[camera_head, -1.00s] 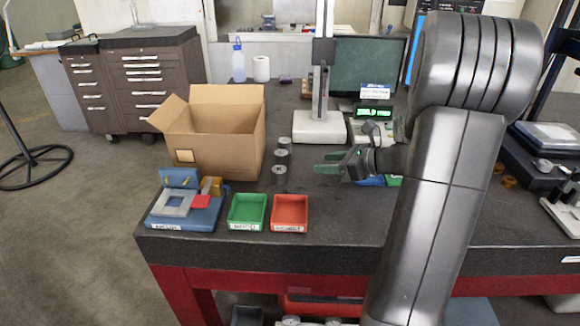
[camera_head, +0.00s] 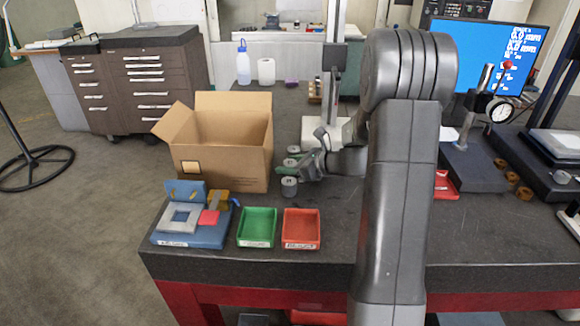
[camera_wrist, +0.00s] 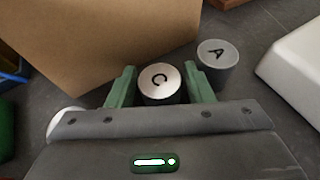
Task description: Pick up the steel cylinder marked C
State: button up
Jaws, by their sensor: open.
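The steel cylinder marked C (camera_wrist: 160,80) stands upright between the two green fingers of my gripper (camera_wrist: 158,74) in the wrist view. The fingers are open, one on each side of it, with its marked top facing the camera. Whether either finger touches it I cannot tell. In the head view my gripper (camera_head: 291,161) is at the middle of a row of cylinders and partly hides it. A cylinder marked A (camera_wrist: 217,55) stands just beyond, to the right. Another cylinder (camera_head: 289,187) stands nearest the front edge; its letter cannot be read.
A cardboard box (camera_head: 225,150) stands close to the left of the cylinders. A green tray (camera_head: 257,228), a red tray (camera_head: 301,230) and a blue fixture (camera_head: 193,236) lie in front. A white stand base (camera_head: 312,133) is behind. Table is clear right of the red tray.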

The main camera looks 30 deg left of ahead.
jog(key=c, duration=1)
jog(key=shift+r, duration=0.15)
